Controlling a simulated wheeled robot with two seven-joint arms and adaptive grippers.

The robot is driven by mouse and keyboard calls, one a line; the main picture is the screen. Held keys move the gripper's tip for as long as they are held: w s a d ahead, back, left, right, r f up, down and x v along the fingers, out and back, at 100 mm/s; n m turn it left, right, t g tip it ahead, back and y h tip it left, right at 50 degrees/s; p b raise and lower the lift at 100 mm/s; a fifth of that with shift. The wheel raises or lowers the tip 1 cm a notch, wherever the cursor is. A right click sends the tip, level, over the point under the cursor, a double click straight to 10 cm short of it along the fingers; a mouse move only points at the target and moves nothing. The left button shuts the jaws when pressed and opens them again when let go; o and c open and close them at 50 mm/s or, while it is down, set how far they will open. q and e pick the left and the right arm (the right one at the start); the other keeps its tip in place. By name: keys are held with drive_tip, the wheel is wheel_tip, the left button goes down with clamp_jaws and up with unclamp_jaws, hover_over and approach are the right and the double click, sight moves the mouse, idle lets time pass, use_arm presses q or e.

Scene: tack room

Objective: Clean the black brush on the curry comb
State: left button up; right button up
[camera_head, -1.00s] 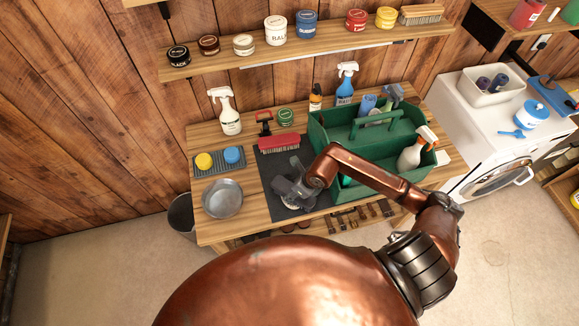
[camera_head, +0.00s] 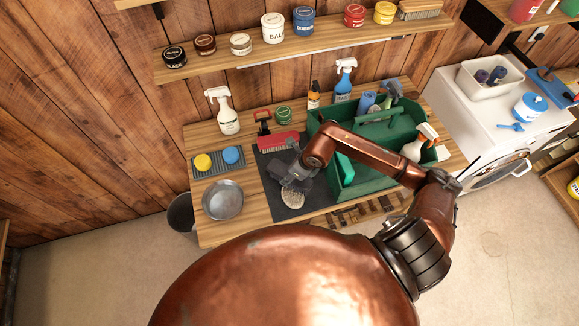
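On the dark mat (camera_head: 272,186) at the bench's middle lies an oval, pale-bristled brush (camera_head: 292,200) with a darker rim. It may be the black brush; its body colour is hard to tell. My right gripper (camera_head: 290,177) is low over the mat, just behind this brush; its fingers are too small and dark to tell their opening or any hold. A red brush (camera_head: 279,142) with pale bristles lies behind the gripper. A red-and-black tool (camera_head: 263,121) behind that may be the curry comb, but I cannot tell. My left gripper is out of view.
A green tote (camera_head: 362,183) with bottles stands right of the mat, under my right forearm. A metal bowl (camera_head: 223,200) and a grey tray (camera_head: 219,165) with yellow and blue sponges are on the left. A white spray bottle (camera_head: 227,116) stands behind. Bare wood shows left of the mat.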

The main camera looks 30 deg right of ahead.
drive_tip(key=shift+w+r+p, duration=0.2)
drive_tip(key=shift+r+p, duration=0.15)
drive_tip(key=shift+r, duration=0.55)
drive_tip(key=shift+r+p, duration=0.5)
drive_tip(key=shift+r, duration=0.6)
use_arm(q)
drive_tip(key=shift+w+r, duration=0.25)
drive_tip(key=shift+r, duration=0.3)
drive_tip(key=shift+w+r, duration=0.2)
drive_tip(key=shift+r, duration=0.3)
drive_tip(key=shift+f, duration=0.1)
use_arm(e)
drive_tip(key=shift+f, duration=0.1)
